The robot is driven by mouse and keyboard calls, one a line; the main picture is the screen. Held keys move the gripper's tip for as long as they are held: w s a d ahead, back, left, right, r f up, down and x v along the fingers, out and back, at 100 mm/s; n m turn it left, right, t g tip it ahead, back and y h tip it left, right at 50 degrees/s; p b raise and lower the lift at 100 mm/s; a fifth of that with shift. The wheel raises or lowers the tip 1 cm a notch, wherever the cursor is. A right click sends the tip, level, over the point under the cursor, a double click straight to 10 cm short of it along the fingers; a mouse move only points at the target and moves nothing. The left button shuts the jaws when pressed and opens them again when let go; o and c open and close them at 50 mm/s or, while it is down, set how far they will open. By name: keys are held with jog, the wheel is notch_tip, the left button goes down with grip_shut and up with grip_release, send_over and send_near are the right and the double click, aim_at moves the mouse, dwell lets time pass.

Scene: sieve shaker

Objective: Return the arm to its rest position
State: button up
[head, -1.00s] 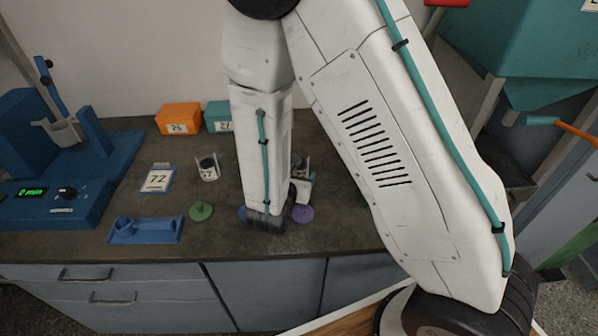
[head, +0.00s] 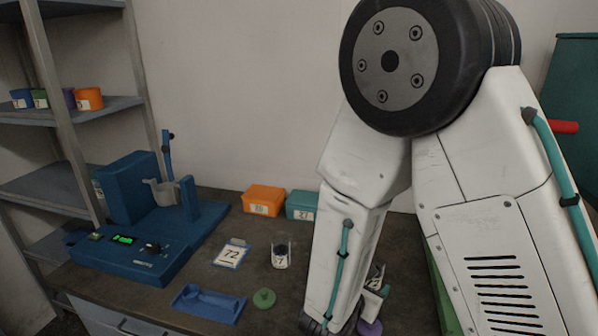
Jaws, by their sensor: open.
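My arm fills the right half of the head view, with a large dark joint at the top and white links with a teal cable. One link (head: 350,225) slants down to a dark joint at the lower edge, over the bench. A small white part shows beside its lower end, partly covered; I cannot tell whether it is mine. I cannot make out my gripper's fingers; they are hidden or out of the picture.
The dark bench (head: 225,275) holds a blue machine (head: 130,255), an orange box (head: 264,200), a teal box (head: 301,206), a card marked 72 (head: 231,253), a clear cup (head: 281,257), a blue tray (head: 208,303) and a green disc (head: 264,298). Shelves (head: 60,110) stand left.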

jog(key=s+d+r+m+g+h, duration=0.1)
jog(key=s+d+r+m+g, duration=0.3)
jog(key=s+d+r+m, duration=0.25)
jog(key=s+d+r+m+g+h, duration=0.1)
jog(key=s+d+r+m+g, duration=0.4)
jog(key=r+m, duration=0.35)
jog(key=s+a+r+m+y, duration=0.2)
jog(key=s+r+m+y, duration=0.1)
jog(key=s+m+y, duration=0.2)
jog(key=s+a+r+m+y, duration=0.2)
jog(key=s+r+m+y, duration=0.2)
jog(key=s+m, duration=0.3)
jog(key=shift+s+a+r+y, duration=0.3)
jog(key=shift+s+y, duration=0.05)
jog(key=shift+y, duration=0.55)
